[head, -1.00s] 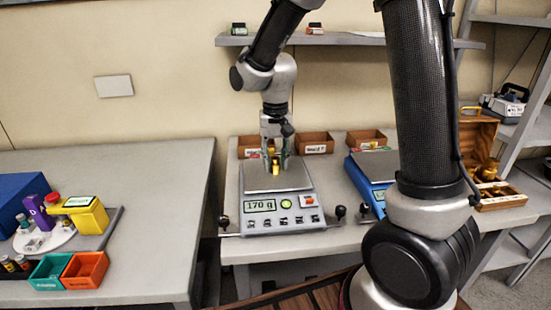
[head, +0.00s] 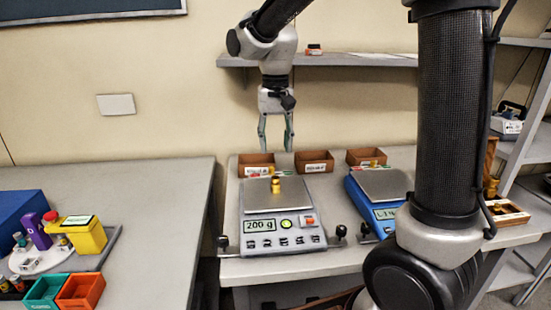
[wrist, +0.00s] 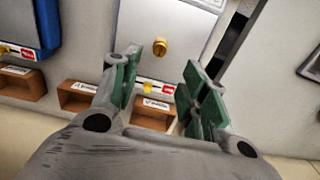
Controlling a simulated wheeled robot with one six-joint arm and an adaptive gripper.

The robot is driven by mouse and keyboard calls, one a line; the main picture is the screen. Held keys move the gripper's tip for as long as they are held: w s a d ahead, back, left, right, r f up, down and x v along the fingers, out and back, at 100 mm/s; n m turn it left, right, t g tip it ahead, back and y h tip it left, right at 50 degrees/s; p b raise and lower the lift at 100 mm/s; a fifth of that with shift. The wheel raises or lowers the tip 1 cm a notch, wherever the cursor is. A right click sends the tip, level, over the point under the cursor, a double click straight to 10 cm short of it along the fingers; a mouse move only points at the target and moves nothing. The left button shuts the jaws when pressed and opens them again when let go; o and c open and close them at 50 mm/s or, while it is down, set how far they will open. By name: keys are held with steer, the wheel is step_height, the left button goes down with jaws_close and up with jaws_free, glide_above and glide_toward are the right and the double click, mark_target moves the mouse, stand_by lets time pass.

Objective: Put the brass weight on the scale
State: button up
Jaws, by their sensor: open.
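The brass weight (head: 275,185) stands upright on the pan (head: 255,197) of the grey scale (head: 283,238), whose display reads 200 g. It also shows in the wrist view (wrist: 160,47), on the bare metal pan. My gripper (head: 276,147) is open and empty, raised above and behind the weight, clear of it. In the wrist view its green-padded fingers (wrist: 157,92) are spread apart, and the weight lies beyond their tips.
A blue scale (head: 375,208) stands to the right, partly behind my arm. Small brown boxes (head: 314,161) line the table's back. A wooden case (head: 507,212) is at the far right. Coloured bins (head: 80,291) and a yellow container (head: 86,236) sit on the left table.

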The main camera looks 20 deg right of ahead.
steer(key=s+d+r+n+t, duration=0.1)
steer(key=s+d+t, duration=0.1)
steer(key=s+d, duration=0.5)
steer(key=s+d+r+n+t, duration=0.1)
steer(key=s+d+r+t, duration=0.1)
steer(key=s+d, duration=0.6)
steer(key=s, duration=0.6)
steer(key=shift+s+r, duration=0.25)
steer(key=shift+s, duration=0.1)
